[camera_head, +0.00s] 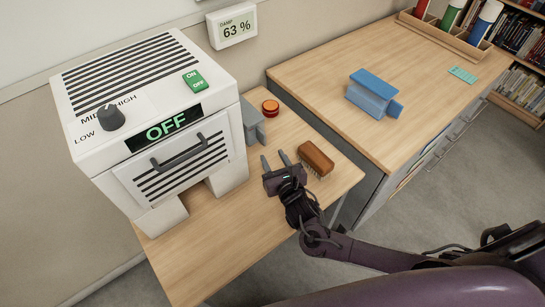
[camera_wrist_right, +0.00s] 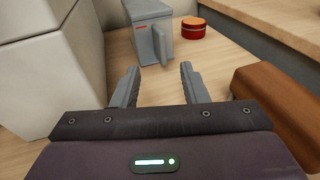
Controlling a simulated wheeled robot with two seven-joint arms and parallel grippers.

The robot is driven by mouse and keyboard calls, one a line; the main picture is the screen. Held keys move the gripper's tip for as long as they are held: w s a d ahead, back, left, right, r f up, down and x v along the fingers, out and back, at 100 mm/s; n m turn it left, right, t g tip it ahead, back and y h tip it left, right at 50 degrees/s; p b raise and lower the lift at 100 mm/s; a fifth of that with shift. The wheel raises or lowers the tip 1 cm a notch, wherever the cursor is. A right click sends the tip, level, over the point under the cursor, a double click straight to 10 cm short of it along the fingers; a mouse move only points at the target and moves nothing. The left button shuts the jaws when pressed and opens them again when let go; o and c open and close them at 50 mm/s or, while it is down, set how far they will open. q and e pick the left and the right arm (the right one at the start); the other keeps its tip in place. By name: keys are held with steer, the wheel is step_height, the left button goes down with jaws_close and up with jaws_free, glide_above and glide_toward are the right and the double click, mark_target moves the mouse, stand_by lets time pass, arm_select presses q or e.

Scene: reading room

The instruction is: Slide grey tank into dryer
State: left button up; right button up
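The grey tank (camera_head: 253,122) stands on the wooden table (camera_head: 215,238) at the right side of the white dryer (camera_head: 220,92), outside it. In the right wrist view the tank (camera_wrist_right: 146,38) is ahead of the fingers, with a handle-like part on its right. The dryer's display reads OFF, and it has a knob, a green ON/OFF switch and a dark front handle. My right gripper (camera_head: 276,161) is open and empty, pointing toward the tank and apart from it. My left gripper is not in view.
A red round tin (camera_head: 270,107) sits beyond the tank. A brown brush (camera_head: 316,159) lies right of my gripper. A blue tank (camera_head: 374,93) stands on the cabinet at right. A wall display (camera_head: 232,27) reads DAMP 63 %. The table front is clear.

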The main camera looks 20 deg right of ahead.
mark_target(263, 140)
steer(key=w+b, duration=0.1)
steer(key=w+f+b, duration=0.1)
steer(key=w, duration=0.1)
steer(key=shift+a, duration=0.1)
steer(key=w+b, duration=0.2)
steer(key=w, duration=0.2)
steer(key=shift+a+f, duration=0.1)
steer(key=shift+w+f+b, duration=0.1)
steer(key=shift+w+b, duration=0.25)
steer(key=shift+w, duration=0.7)
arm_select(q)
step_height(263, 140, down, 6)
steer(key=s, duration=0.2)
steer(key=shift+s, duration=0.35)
arm_select(e)
steer(key=shift+c, duration=0.3)
